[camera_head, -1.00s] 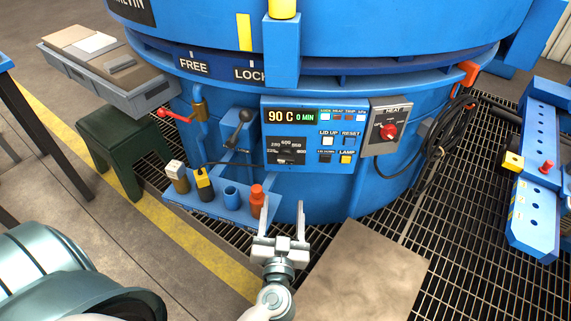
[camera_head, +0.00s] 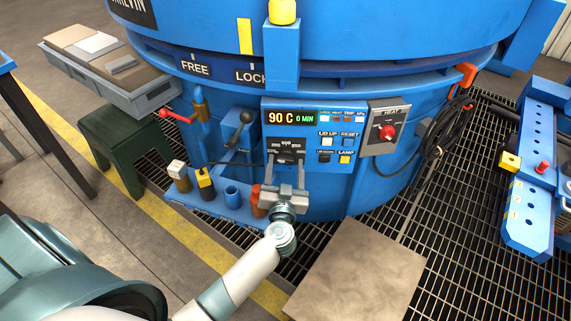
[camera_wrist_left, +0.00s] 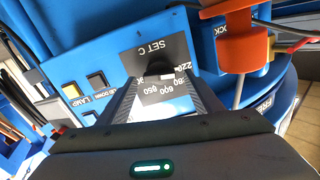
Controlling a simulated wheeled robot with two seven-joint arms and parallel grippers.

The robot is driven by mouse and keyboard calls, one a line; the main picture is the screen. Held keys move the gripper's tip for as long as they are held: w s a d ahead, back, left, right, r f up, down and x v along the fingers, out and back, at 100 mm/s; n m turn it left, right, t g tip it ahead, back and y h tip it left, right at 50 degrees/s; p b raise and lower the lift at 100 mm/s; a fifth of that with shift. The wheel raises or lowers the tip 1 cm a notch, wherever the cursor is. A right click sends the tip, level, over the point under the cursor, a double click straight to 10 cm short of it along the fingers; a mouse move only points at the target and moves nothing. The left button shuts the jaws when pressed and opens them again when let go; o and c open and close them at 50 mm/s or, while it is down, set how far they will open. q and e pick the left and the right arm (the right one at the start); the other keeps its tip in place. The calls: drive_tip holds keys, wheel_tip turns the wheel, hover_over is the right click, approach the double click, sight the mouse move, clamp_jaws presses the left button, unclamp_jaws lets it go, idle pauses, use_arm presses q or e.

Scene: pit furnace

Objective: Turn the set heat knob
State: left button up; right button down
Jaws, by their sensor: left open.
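The set-temperature dial (camera_head: 286,145) is a black plate with white numbers on the blue control panel, under the green and yellow display. In the left wrist view its plate reads SET C, and a small dark knob (camera_wrist_left: 156,69) stands on it, partly hidden. My left gripper (camera_head: 286,161) is open in front of the dial, one finger at each side of its lower part. In the left wrist view the fingers (camera_wrist_left: 158,92) flank the number plate; I cannot tell whether they touch the knob. My right gripper is not in view.
A red HEAT switch (camera_head: 387,132) sits on a grey box right of the panel. Buttons lie beside the dial. A black-knobbed lever (camera_head: 245,117) is to the left. A blue shelf (camera_head: 222,206) with several small items is below, close to my left gripper.

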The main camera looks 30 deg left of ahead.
use_arm(q)
drive_tip(key=shift+w, duration=0.2)
drive_tip(key=c, duration=1.1)
drive_tip(key=shift+o, duration=0.2)
